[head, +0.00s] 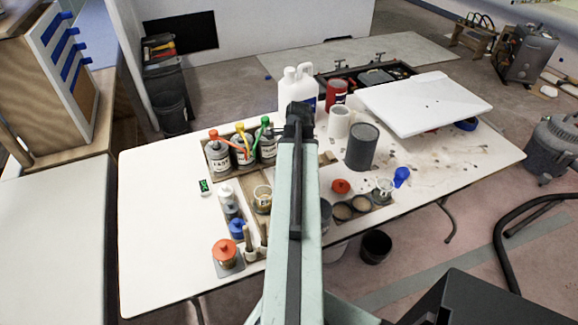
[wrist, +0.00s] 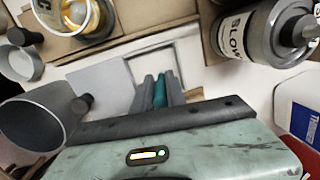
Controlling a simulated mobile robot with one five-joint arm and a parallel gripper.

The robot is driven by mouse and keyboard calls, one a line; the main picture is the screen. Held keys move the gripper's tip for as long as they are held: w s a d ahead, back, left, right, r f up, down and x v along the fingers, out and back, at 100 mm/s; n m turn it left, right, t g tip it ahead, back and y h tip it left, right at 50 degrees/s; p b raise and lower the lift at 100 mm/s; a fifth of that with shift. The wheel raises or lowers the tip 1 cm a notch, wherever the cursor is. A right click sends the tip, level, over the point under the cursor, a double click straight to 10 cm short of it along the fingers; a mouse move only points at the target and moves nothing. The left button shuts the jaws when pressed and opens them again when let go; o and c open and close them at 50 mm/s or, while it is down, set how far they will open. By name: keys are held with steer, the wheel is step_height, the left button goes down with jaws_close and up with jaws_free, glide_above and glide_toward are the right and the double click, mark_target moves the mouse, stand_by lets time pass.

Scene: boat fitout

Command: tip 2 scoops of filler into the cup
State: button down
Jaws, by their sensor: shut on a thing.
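My gripper (head: 298,112) is over the far middle of the white table, between the pump bottles and a grey can. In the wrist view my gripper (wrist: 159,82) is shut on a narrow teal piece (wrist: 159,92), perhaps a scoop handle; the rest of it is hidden. A clear cup (head: 262,194) with amber contents stands on the near side; it also shows in the wrist view (wrist: 98,20), apart from my gripper. The dark grey can (head: 362,147) stands right of my gripper; in the wrist view it is open-topped (wrist: 35,118). I cannot tell which container holds filler.
Several pump bottles (head: 218,155) stand in a tray on the left. A white jug (head: 298,85), a red can (head: 336,92) and a white tub (head: 339,122) stand at the back. A white panel (head: 425,100) lies at right. The table's left (head: 160,210) is clear.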

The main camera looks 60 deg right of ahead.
steer(key=shift+r, duration=0.1)
stand_by(0.4)
step_height(320, 180, up, 9)
steer(key=p, duration=0.8)
steer(key=shift+f+p, duration=0.2)
steer(key=shift+p, duration=0.15)
steer(key=shift+f, duration=0.15)
